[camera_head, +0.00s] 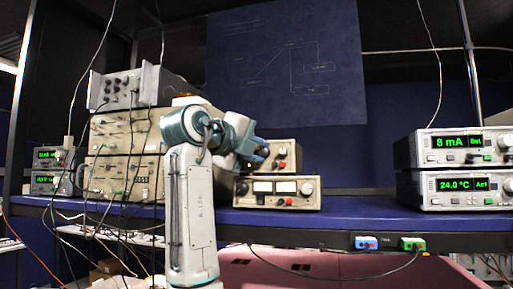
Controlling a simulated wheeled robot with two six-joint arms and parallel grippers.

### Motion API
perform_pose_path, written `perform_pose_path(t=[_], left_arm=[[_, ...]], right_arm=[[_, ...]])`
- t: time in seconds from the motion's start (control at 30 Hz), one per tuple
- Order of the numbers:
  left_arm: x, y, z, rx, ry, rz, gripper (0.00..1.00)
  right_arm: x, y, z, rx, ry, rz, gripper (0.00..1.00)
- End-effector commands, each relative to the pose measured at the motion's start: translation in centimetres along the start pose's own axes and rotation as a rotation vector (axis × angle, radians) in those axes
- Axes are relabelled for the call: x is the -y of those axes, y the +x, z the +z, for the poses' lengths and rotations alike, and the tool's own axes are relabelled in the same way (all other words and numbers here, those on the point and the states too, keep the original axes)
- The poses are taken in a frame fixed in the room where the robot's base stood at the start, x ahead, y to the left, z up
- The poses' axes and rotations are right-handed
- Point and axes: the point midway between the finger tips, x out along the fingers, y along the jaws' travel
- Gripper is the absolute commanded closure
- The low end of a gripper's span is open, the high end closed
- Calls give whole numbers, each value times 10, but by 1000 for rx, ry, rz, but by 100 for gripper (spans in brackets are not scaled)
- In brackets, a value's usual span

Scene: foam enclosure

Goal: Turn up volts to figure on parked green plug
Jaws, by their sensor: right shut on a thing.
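A green plug (413,244) is parked on the bench's front edge at right, beside a blue plug (366,243); any figure on it is too small to read. Two small beige power supplies stand stacked on the blue bench at the centre. The upper supply (292,146) has dark and red knobs at its right side. The lower supply (309,188) has two white meters. My right gripper (257,158) is at the left part of the upper supply's front, shut on what seems to be a knob there. The gripper hides that knob and the panel around it. My left gripper is out of view.
Stacked instruments (125,127) with hanging cables stand at left. Two display units at right read 8 mA (458,142) and 24.0 °C (462,185). A black cable hangs below the bench's front edge to the green plug. The blue bench top (360,205) is clear right of the supplies.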

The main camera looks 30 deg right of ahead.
Motion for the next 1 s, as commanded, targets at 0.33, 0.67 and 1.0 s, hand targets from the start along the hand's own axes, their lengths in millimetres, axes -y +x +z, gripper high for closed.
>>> perform_pose_path(t=[0.33, 0.67, 1.0], left_arm=[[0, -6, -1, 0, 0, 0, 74], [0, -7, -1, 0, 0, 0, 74], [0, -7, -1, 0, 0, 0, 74]], right_arm=[[0, 0, 0, -7, 146, 66, 100], [-1, 0, -1, -9, 180, 81, 100], [-1, 0, -1, -9, 179, 81, 68]])
